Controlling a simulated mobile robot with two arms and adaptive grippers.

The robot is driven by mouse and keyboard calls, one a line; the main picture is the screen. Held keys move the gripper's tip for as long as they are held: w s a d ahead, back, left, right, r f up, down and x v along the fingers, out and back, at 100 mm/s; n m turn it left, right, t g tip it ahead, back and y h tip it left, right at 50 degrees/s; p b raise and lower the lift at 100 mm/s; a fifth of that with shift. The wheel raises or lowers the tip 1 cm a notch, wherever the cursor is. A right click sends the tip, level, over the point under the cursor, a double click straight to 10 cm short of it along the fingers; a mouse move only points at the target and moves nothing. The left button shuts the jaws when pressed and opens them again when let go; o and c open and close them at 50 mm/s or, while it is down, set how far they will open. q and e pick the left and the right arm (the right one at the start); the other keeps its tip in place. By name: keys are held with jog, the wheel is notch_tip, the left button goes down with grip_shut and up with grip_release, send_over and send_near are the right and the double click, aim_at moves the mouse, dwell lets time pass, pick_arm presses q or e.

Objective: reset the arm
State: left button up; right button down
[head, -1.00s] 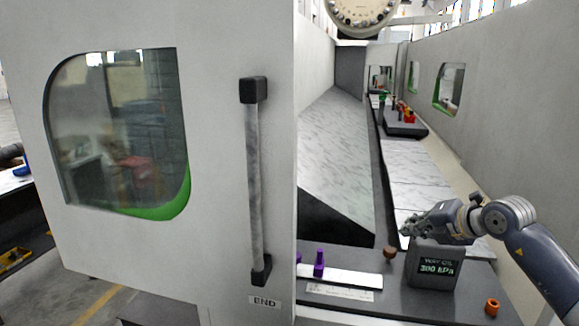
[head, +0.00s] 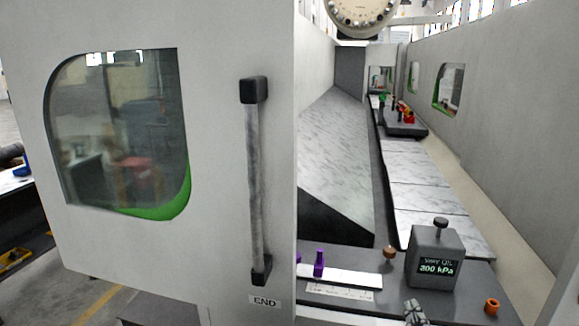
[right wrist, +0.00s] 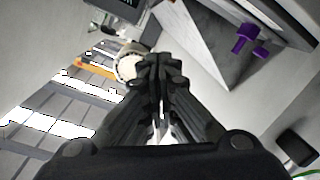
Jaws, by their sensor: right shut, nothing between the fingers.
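My right gripper (head: 415,310) shows only in part at the bottom edge of the head view, in front of the grey box. Its fingers are together and empty in the right wrist view (right wrist: 160,75). The rest of the right arm is out of the head view. My left gripper is in neither view.
A grey box (head: 434,258) with a 300 kPa display and a top knob stands on the dark ledge. A white door with a handle (head: 254,180) fills the left.

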jog(key=s+f+m+g, duration=0.2)
jog(key=s+f+g, duration=0.5)
jog(key=s+f, duration=0.65)
jog(key=s+a+f+g+y, duration=0.2)
jog(key=s+a+f+g, duration=0.15)
jog(key=s, duration=0.35)
jog(key=s+a+f+g+y, duration=0.1)
jog(key=s+a+f+g, duration=0.2)
jog(key=s, duration=0.4)
notch_tip(320, 180, down, 29)
jog(key=s+d+b, duration=0.1)
jog(key=s+b, duration=0.1)
jog(key=s+d+f+g+b, duration=0.2)
jog(key=s+d+f, duration=0.1)
jog(key=s+f, duration=1.3)
jog(key=shift+s+d+f, duration=0.15)
jog(key=shift+s+f, duration=0.15)
jog(key=shift+f, duration=0.35)
